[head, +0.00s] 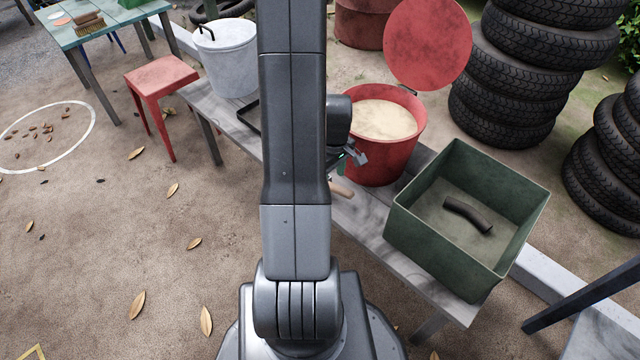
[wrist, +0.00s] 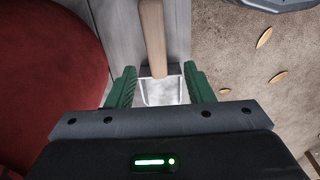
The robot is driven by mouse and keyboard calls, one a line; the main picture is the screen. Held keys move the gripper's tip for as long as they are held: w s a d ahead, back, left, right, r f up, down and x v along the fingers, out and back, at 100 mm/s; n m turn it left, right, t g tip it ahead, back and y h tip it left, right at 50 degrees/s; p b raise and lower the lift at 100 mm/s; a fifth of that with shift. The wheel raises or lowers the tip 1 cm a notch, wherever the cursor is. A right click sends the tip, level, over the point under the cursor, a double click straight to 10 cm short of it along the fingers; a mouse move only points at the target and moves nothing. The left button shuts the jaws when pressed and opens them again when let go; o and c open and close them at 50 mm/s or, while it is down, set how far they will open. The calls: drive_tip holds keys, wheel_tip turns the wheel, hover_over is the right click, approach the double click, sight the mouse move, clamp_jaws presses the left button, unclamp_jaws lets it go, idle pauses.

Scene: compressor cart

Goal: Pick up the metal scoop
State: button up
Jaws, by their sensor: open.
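The metal scoop (wrist: 160,90) lies on the grey wooden bench in the wrist view, with a pale wooden handle and a shiny square metal pan. The wooden handle of the scoop (head: 341,190) also shows in the head view, just in front of the red bucket. My gripper (wrist: 159,72) is open, with one green finger on each side of the scoop near where handle and pan meet. A gap shows beside both fingers. In the head view my arm hides most of the gripper and part of the scoop.
A red bucket (head: 405,155) of pale grain with its lid raised stands close beside the gripper. A green crate (head: 420,230) holding a dark curved piece stands to the right on the bench (head: 365,225). A white lidded pail (head: 228,65) stands at the bench's far left.

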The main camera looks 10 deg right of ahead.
sight(334, 186)
wheel_tip(334, 186, down, 2)
drive_tip(key=shift+f, duration=0.1)
drive_tip(key=f, duration=0.1)
drive_tip(key=f+b, duration=0.1)
drive_tip(key=f, duration=0.1)
drive_tip(key=f+b, duration=0.1)
drive_tip(key=shift+s+d+f, duration=0.1)
drive_tip(key=shift+d+f, duration=0.15)
drive_tip(key=shift+f, duration=0.15)
drive_tip(key=shift+r, duration=0.1)
clamp_jaws()
